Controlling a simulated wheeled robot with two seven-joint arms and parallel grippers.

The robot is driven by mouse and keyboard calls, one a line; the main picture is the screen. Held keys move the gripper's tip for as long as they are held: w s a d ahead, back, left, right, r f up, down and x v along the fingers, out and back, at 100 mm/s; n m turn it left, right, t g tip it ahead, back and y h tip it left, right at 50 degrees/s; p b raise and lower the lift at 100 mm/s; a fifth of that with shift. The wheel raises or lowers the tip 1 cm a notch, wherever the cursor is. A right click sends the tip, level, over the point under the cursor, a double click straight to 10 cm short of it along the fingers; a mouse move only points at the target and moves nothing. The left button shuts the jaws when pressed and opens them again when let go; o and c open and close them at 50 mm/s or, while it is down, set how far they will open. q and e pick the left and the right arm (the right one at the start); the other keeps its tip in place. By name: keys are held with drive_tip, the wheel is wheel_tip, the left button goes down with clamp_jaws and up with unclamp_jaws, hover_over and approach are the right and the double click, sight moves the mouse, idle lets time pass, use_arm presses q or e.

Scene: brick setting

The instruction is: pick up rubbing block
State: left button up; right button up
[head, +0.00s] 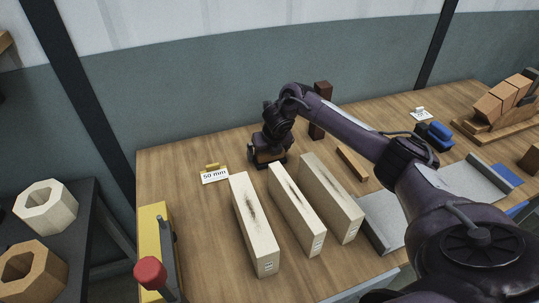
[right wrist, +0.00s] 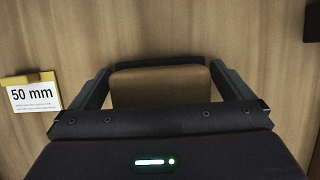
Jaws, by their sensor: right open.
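The block that I take for the rubbing block (right wrist: 160,88) is brown with a dark strip along its far edge. It lies on the wooden table between the two fingers of my right gripper (right wrist: 162,78), which is open. Narrow gaps show beside the block, so I see no grip on it. In the head view my right gripper (head: 268,158) points down at the table's back, behind the pale beams, and hides most of the block (head: 266,154). My left gripper is not in view.
Several pale beams, including one near the middle (head: 296,212), stand in front of the gripper. A "50 mm" card (head: 214,176) is to its left. A dark brown upright block (head: 319,110) stands to its right. A blue object (head: 434,135) lies farther right.

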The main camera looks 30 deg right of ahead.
drive_tip(key=c, duration=0.9)
drive_tip(key=shift+r, duration=0.15)
wheel_tip(320, 180, up, 9)
drive_tip(key=shift+w+f, duration=0.1)
drive_tip(key=shift+f, duration=0.05)
wheel_tip(320, 180, up, 11)
drive_tip(key=p, duration=0.5)
drive_tip(key=shift+p, duration=0.4)
